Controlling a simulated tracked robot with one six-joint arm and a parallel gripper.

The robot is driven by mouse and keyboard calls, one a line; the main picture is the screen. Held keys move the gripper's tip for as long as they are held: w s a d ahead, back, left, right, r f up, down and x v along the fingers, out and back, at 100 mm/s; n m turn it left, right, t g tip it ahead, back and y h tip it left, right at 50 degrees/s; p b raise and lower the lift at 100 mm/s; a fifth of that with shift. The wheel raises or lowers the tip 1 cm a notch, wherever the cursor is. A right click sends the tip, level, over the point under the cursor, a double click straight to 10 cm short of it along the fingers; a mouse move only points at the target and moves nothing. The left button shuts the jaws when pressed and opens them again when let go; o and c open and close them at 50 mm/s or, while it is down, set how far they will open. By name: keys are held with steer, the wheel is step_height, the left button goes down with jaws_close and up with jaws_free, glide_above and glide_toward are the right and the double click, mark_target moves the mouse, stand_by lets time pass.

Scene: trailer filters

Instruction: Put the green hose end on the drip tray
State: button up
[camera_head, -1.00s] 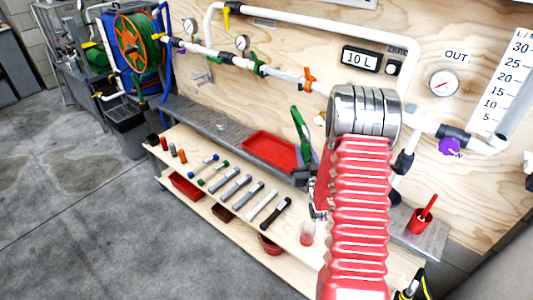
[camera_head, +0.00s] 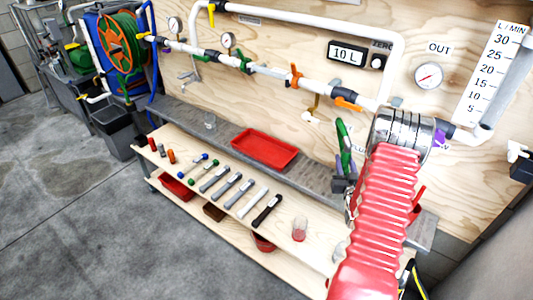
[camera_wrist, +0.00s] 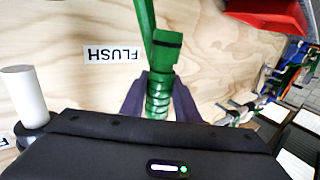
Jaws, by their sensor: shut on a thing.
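The green hose end (camera_wrist: 161,85) is between the dark fingers of my gripper (camera_wrist: 160,98) in the wrist view, with its ribbed part gripped and its green hose running up out of frame. In the head view the green hose (camera_head: 344,143) stands up from my gripper (camera_head: 343,182), in front of the plywood panel. The red drip tray (camera_head: 264,149) lies empty on the grey shelf, left of my gripper and apart from it. A corner of the tray shows at the top of the wrist view (camera_wrist: 268,14). My arm's red sleeve hides part of the shelf.
White pipes with coloured valves cross the panel above the tray. A "FLUSH" label (camera_wrist: 112,54) is beside the hose. A hose reel (camera_head: 122,45) hangs at left.

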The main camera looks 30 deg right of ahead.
steer(key=shift+f, duration=2.9)
steer(key=shift+f, duration=2.1)
steer(key=o, duration=1.1)
steer(key=shift+f, duration=0.1)
steer(key=shift+o, duration=0.2)
